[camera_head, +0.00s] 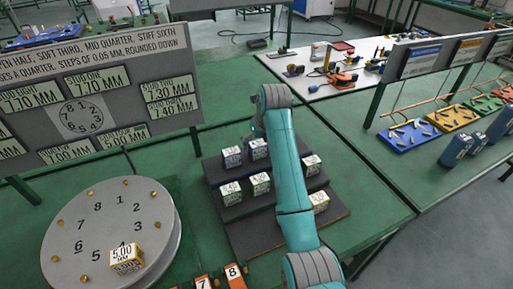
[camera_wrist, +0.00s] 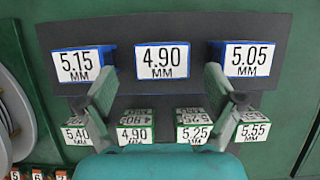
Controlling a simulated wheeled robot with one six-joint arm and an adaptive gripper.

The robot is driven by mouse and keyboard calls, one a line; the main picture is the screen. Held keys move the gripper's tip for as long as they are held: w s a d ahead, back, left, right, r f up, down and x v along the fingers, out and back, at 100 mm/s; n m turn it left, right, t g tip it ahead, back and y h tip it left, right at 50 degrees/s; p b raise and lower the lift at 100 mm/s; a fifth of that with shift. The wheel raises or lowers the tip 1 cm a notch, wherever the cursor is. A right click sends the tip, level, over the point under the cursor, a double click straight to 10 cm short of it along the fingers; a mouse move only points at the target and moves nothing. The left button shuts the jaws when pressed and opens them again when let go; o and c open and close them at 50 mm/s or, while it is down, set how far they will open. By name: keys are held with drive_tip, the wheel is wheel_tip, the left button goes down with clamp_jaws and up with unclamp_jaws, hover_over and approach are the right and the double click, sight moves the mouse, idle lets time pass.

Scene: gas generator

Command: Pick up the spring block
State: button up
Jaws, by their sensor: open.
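Several spring blocks with printed millimetre labels stand on a dark stepped rack (camera_head: 245,232). In the wrist view, the far row has blue-edged blocks marked 5.15 (camera_wrist: 82,65), 4.90 (camera_wrist: 162,61) and 5.05 (camera_wrist: 248,59). The near row has green-edged blocks marked 5.40 (camera_wrist: 75,133), 4.90 (camera_wrist: 134,134), 5.25 (camera_wrist: 195,133) and 5.55 (camera_wrist: 250,131). My gripper (camera_wrist: 160,92) is open and empty above the rack, its fingers spread either side of the middle blocks. In the head view my arm hides part of the rack and most of the gripper.
A round numbered dial (camera_head: 75,235) at left carries a yellow-edged 5.00 block (camera_head: 126,258). A sign board (camera_head: 90,85) with size plates stands behind it. Orange numbered tags (camera_head: 235,277) lie at the front. Coloured trays (camera_head: 410,135) and blue cylinders (camera_head: 456,150) are at right.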

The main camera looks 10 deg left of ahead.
sight(258, 143)
drive_tip(key=shift+w+x, duration=0.2)
drive_tip(key=shift+x, duration=2.55)
drive_tip(key=shift+r, duration=0.15)
drive_tip(key=c, duration=1.5)
wheel_tip(258, 143, up, 10)
